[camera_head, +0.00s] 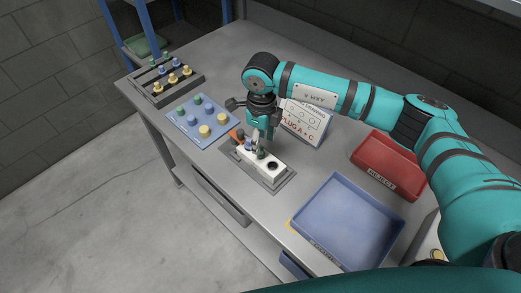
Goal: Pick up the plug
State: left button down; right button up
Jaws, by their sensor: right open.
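My right arm comes in from the right, and its gripper (259,141) points down over a white block (285,173) in a grey fixture on the table. The gripper is open. A small green plug (262,154) and a blue plug (248,146) show at the block, close by the fingertips. Whether the fingers touch either plug is too small to tell. A dark round hole (272,166) shows at the block's right part. The gripper hides part of the block's far side. My left gripper is not in view.
A blue board (183,133) with several yellow, green and blue plugs lies left; a dark rack (150,93) of plugs stands behind it. A sign (318,113) reading "PLUG A + C" stands behind my gripper. A red reject tray (392,152) and a blue tray (347,183) lie right.

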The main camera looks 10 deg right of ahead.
aim_at(261, 154)
notch_tip(261, 154, down, 4)
jog(key=shift+r+p, duration=0.1)
jog(key=shift+p, duration=0.8)
jog(key=shift+f, duration=0.45)
jog(key=c, duration=0.8)
